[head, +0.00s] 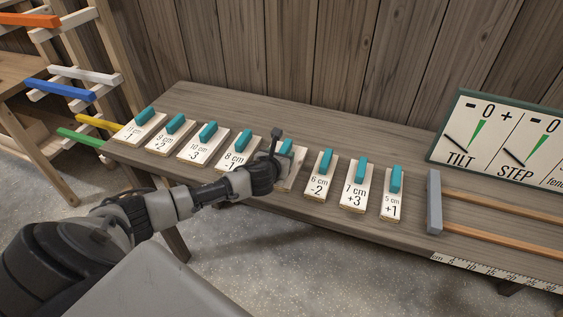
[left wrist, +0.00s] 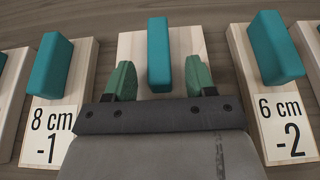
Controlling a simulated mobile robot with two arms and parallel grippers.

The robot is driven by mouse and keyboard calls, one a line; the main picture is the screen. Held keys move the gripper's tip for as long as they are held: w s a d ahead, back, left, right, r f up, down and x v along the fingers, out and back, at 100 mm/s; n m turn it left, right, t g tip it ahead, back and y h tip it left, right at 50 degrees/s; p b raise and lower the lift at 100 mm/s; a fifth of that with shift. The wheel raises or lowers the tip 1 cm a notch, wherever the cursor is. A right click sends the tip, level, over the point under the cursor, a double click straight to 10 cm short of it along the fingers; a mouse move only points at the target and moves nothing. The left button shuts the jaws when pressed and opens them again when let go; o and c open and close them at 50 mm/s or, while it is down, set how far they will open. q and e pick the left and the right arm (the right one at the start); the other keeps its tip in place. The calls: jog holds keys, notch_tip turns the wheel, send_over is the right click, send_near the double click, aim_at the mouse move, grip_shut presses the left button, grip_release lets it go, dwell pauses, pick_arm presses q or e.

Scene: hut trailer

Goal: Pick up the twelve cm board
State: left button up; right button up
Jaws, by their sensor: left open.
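A row of pale wooden boards with teal handles lies on the grey-brown bench. The board at my left gripper (head: 278,158) has its label covered, so I cannot read its length; its bare wood shows in the left wrist view (left wrist: 190,42). No visible label reads twelve cm. In the left wrist view, my left gripper (left wrist: 161,82) is open, with a green fingertip on each side of this board's teal handle (left wrist: 158,50) and gaps between. The handle stands upright. My right gripper is not in view.
Neighbours are the 8 cm board (head: 237,157) on the left and the 6 cm board (head: 319,183) on the right, both close. A grey bar with wooden rails (head: 434,200) and a TILT/STEP panel (head: 500,140) stand right. A rack of coloured bars (head: 72,91) is far left.

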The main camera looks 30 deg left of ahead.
pick_arm(q)
grip_shut()
dwell(0.4)
jog(key=shift+w+r, duration=0.1)
jog(key=shift+r, duration=0.5)
notch_tip(320, 180, up, 3)
jog(key=shift+a+f, duration=0.1)
jog(key=s+d+r, duration=0.1)
jog(key=d+r, duration=0.2)
jog(key=d, duration=0.3)
jog(key=d+r+b, duration=0.1)
jog(key=d+r, duration=0.3)
jog(key=d, duration=0.1)
jog(key=shift+s+d, duration=0.4)
